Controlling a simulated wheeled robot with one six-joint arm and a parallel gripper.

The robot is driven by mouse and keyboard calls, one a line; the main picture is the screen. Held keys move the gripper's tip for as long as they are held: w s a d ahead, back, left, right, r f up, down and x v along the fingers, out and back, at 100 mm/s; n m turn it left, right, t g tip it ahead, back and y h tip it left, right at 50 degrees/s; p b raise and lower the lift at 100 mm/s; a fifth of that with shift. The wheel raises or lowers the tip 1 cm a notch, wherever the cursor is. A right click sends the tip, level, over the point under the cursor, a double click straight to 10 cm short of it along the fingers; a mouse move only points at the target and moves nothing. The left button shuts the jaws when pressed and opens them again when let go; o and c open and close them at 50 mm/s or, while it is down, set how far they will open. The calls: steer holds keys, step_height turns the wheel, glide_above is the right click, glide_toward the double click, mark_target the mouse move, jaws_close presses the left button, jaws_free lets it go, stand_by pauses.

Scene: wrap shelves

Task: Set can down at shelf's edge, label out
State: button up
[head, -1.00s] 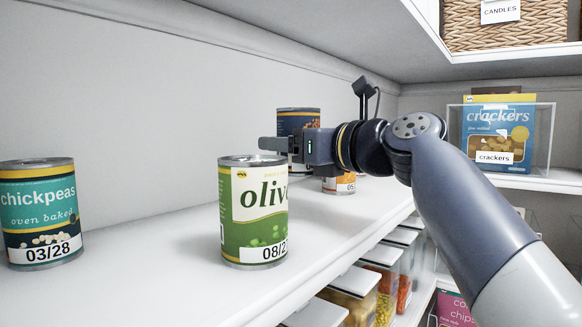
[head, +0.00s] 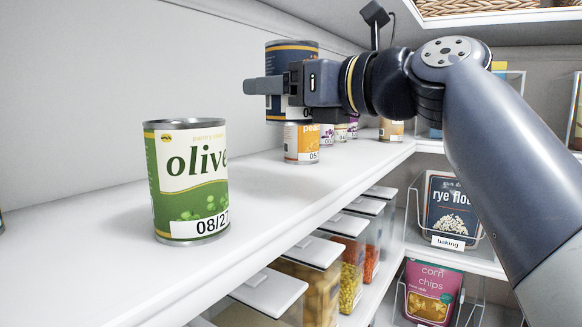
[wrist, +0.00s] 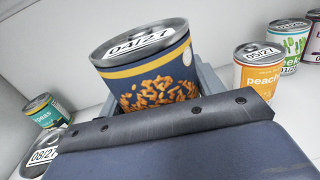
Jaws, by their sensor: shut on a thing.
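My gripper (head: 276,86) is shut on a dark blue can (head: 291,55) with a yellow band and holds it upright. In the head view the can's base shows just above the top of the peaches can, and the jaw hides its middle. In the wrist view the blue can (wrist: 158,78) shows a picture of orange-brown pieces towards the camera, and its lid reads 04/27. The white shelf (head: 290,205) runs below, with its front edge on the right.
An olive can (head: 188,180) stands near the shelf's front edge, label out. The peaches can (head: 301,143) and several other cans stand farther along. Lidded clear bins (head: 316,252) sit on the level below. Shelf between the olive and peaches cans is bare.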

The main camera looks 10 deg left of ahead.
steer(key=shift+f+b, duration=0.75)
steer(key=shift+f, duration=3.4)
steer(key=shift+f, duration=0.2)
steer(key=o, duration=1.2)
steer(key=shift+r, duration=0.2)
steer(key=shift+b+v, duration=1.4)
steer(key=shift+v, duration=4.55)
